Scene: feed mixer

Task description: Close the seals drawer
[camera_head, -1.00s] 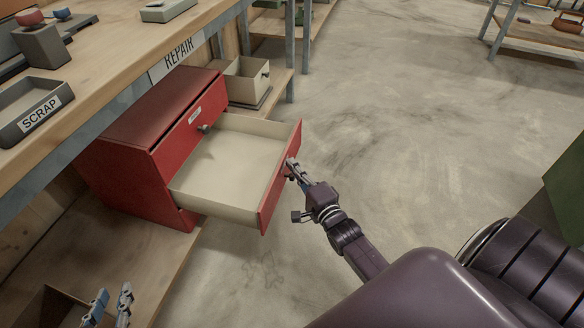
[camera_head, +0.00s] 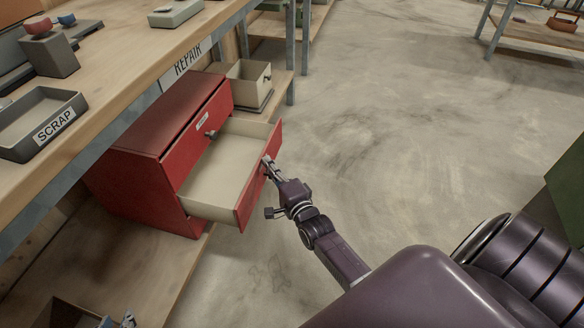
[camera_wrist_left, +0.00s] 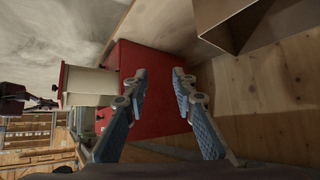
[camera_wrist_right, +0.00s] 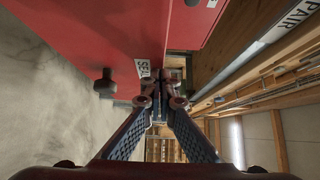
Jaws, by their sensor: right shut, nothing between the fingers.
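The seals drawer (camera_head: 220,170) is the lower drawer of a red cabinet (camera_head: 150,155). It stands partly out, and its pale interior looks empty. My left gripper (camera_head: 120,321) is at the bottom left edge of the head view. In the left wrist view (camera_wrist_left: 160,75) its fingers are apart with nothing between them, facing the cabinet.
The upper drawer (camera_head: 200,128) is closed. The workbench (camera_head: 110,80) above holds a grey scrap tray (camera_head: 75,105). A beige bin (camera_head: 248,85) stands behind the cabinet on the lower shelf, and a dark open box (camera_head: 65,312) is at the near end.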

